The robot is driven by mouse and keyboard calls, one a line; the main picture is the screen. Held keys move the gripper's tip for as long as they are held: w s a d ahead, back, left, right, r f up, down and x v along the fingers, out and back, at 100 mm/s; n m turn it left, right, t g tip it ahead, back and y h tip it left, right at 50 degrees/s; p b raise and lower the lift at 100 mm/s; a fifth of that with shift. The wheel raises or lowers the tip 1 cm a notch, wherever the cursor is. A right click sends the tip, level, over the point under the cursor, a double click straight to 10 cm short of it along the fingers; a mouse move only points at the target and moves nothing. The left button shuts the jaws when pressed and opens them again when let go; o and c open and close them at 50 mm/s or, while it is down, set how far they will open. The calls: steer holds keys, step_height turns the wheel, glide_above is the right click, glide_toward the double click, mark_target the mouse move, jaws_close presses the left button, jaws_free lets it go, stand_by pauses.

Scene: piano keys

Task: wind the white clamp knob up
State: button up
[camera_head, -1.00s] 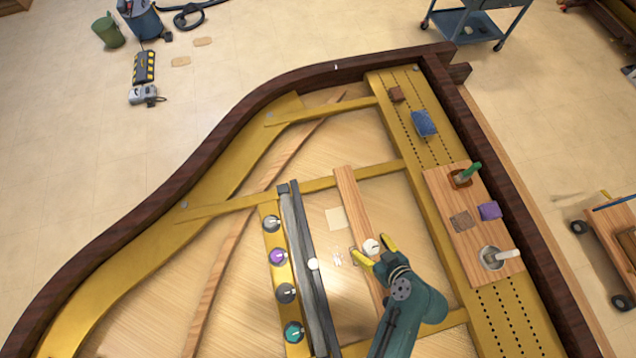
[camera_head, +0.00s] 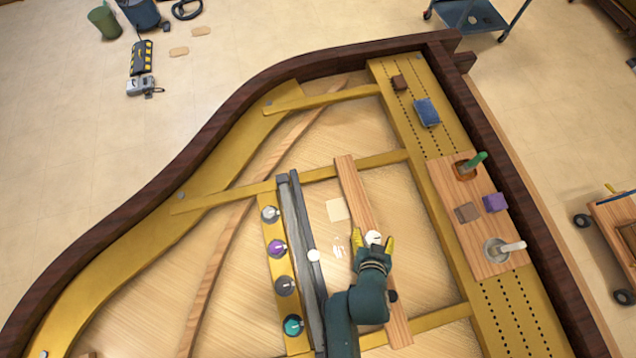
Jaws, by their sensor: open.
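A white knob (camera_head: 373,237) sits on the long wooden bar inside the piano frame. My gripper (camera_head: 374,241) is open, with one yellow finger on the left of this knob and one on the right. I cannot tell whether the fingers touch it. A second, smaller white knob (camera_head: 313,256) stands on the dark rail to the left. The lower part of the wooden bar (camera_head: 352,195) is partly hidden by my gripper and arm.
A gold strip with grey, purple and teal knobs (camera_head: 277,248) lies left of the rail. A wooden board (camera_head: 462,238) at right bears a green-handled tool (camera_head: 477,160), a purple block (camera_head: 495,202) and a metal cup with a white handle (camera_head: 513,247). A blue block (camera_head: 427,112) lies farther back.

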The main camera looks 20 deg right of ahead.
steer(key=m+b, duration=0.1)
steer(key=m+g+h+b, duration=0.1)
steer(key=shift+w+f+b, duration=0.15)
steer(key=shift+f+b, duration=0.2)
steer(key=shift+f, duration=0.05)
steer(key=m+g+h+b, duration=0.1)
steer(key=m, duration=0.1)
steer(key=m+g+b, duration=0.1)
steer(key=b, duration=0.1)
steer(key=shift+r+m+h, duration=0.15)
steer(key=shift+m+h, duration=0.25)
steer(key=w+p+v, duration=0.1)
steer(key=v, duration=1.6)
steer(key=w+a+r+n+t+y+p, duration=0.1)
steer(key=w+r+n+t+y+p, duration=0.1)
steer(key=w+r, duration=0.5)
steer(key=w+a+r+n+t+y+p, duration=0.2)
steer(key=w+r+p, duration=0.4)
steer(key=r, duration=0.5)
steer(key=shift+w+a+r+n+t, duration=0.25)
steer(key=shift+w+n+t, duration=0.25)
steer(key=shift+t, duration=0.7)
